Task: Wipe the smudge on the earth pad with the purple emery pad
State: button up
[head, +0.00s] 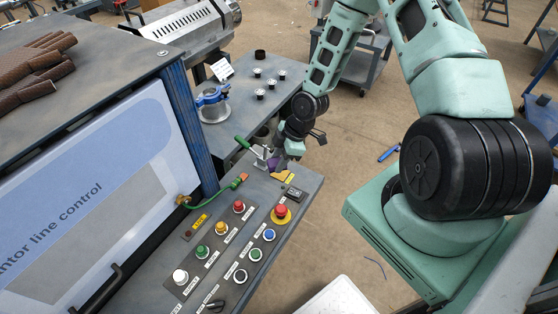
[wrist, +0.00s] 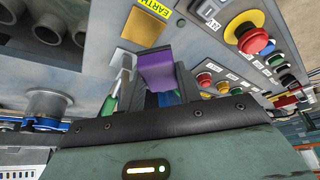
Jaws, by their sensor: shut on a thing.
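The purple emery pad (wrist: 157,68) is held between the fingers of my gripper (wrist: 156,82), which is shut on it. In the head view the purple pad (head: 272,164) shows in part below my gripper (head: 283,153), over the far end of the control panel. The earth pad (wrist: 143,27) is a gold-brown plate beside a yellow EARTH label in the wrist view. The emery pad appears just short of the earth pad in that view, with a gap of grey panel between them. I cannot make out a distinct smudge on the plate.
A green-handled clamp (head: 259,155) stands close to the left of my gripper. A green earth lead (head: 236,184) lies on the panel. A red emergency button (head: 281,213) and several coloured buttons are nearer. A bench (head: 285,102) with small parts stands behind.

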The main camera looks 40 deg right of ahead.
jog(key=shift+r, duration=0.15)
jog(key=shift+r+p, duration=1.25)
jog(key=shift+r, duration=0.2)
jog(key=shift+w, duration=0.1)
